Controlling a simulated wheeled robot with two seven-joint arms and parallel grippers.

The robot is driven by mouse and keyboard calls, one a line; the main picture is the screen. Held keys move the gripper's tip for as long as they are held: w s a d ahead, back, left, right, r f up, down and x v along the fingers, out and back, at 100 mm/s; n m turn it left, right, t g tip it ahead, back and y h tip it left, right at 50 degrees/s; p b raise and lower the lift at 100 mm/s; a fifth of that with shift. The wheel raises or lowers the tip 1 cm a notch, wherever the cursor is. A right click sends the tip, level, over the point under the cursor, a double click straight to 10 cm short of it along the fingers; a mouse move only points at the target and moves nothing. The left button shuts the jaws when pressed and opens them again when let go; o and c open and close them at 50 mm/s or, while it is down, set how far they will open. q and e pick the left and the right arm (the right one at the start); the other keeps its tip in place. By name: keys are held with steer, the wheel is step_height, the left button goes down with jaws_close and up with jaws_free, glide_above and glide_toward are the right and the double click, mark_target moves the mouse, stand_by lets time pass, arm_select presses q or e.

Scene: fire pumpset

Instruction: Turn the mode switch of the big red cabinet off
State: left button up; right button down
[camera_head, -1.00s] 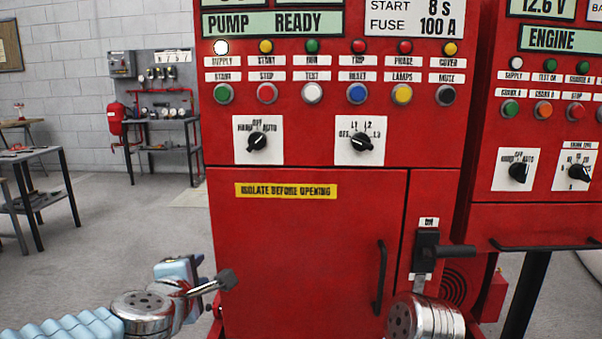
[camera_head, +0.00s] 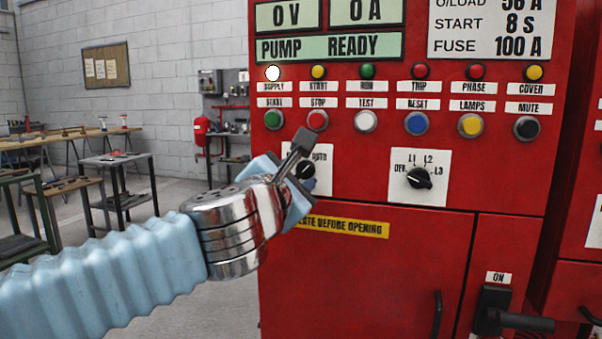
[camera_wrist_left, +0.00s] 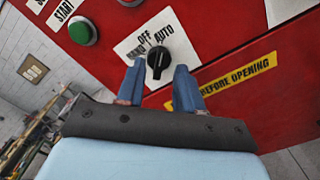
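The mode switch is a black knob on a white plate marked HAND, OFF and AUTO, on the big red cabinet (camera_head: 330,270). In the left wrist view the mode switch (camera_wrist_left: 158,62) shows clearly, its pale mark toward AUTO. My left gripper (camera_head: 304,178) is in front of it and partly hides the knob and plate in the head view. In the left wrist view the left gripper (camera_wrist_left: 159,72) has a finger on each side of the knob, with small gaps showing, so it looks open. Whether the fingertips reach past the knob's face is unclear. My right gripper is not in view.
A second selector (camera_head: 420,178), marked L1, L2, L3, is right of the mode switch. A row of buttons (camera_head: 366,121) runs just above. A yellow label (camera_head: 340,227) lies below. A black handle switch (camera_head: 495,310) is at lower right. Workbenches stand far left.

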mark_target(304, 171)
arm_select(q)
steer(key=shift+x, duration=1.2)
jaws_close()
